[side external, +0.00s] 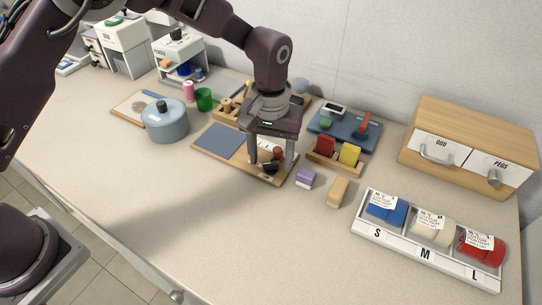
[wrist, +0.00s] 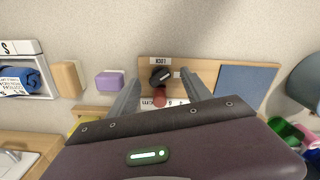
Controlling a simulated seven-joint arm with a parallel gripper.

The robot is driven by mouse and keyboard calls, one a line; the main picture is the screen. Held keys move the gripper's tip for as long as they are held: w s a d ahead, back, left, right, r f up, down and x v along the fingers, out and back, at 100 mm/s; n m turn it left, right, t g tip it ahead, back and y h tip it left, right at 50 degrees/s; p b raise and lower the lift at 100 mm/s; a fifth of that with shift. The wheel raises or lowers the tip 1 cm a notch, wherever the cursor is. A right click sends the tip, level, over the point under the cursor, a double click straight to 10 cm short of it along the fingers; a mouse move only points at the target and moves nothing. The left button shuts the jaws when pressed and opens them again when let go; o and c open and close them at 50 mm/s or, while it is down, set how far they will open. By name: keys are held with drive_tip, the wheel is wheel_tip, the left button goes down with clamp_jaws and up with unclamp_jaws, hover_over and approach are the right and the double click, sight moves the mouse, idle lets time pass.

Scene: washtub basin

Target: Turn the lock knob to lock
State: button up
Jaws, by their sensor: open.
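The lock board (side external: 284,179) is a wooden panel lying on the counter. A black knob (wrist: 161,76) sits on it next to a small white label reading LOCK (wrist: 160,61), upside down in the wrist view. The black knob also shows low between the fingers in the side view (side external: 270,168). A red knob (wrist: 160,97) stands beside it, partly covered by my gripper body. My gripper (side external: 272,164) points down over the board, open, with one finger on each side of the knobs. In the wrist view the fingers appear apart from the black knob. Finger contact cannot be told.
A blue panel (wrist: 246,86) lies beside the knobs. A purple block (side external: 305,178) and a tan block (side external: 338,192) stand close to the board. A wooden holder (side external: 335,160) with red and yellow pieces is behind. The front counter is clear.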

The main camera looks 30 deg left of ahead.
sight(272, 165)
wheel_tip(272, 165, up, 7)
drive_tip(key=shift+f, duration=0.2)
drive_tip(key=shift+c, duration=1.3)
drive_tip(key=shift+s+d+f+m+h, duration=0.15)
drive_tip(key=shift+s+d+m+h, duration=0.2)
drive_tip(key=shift+m, duration=0.35)
drive_tip(key=f+m+t, duration=0.1)
drive_tip(key=f+m, duration=0.1)
drive_tip(key=f+m+t+h, duration=0.1)
drive_tip(key=f+m, duration=0.1)
drive_tip(key=m, duration=0.1)
drive_tip(key=a+f+m+t, duration=0.1)
drive_tip(key=f+m+t, duration=0.1)
drive_tip(key=f, duration=0.1)
drive_tip(key=shift+a+m+h, duration=0.1)
drive_tip(key=shift+m+h, duration=0.15)
drive_tip(key=shift+m, duration=0.05)
drive_tip(key=shift+r, duration=0.1)
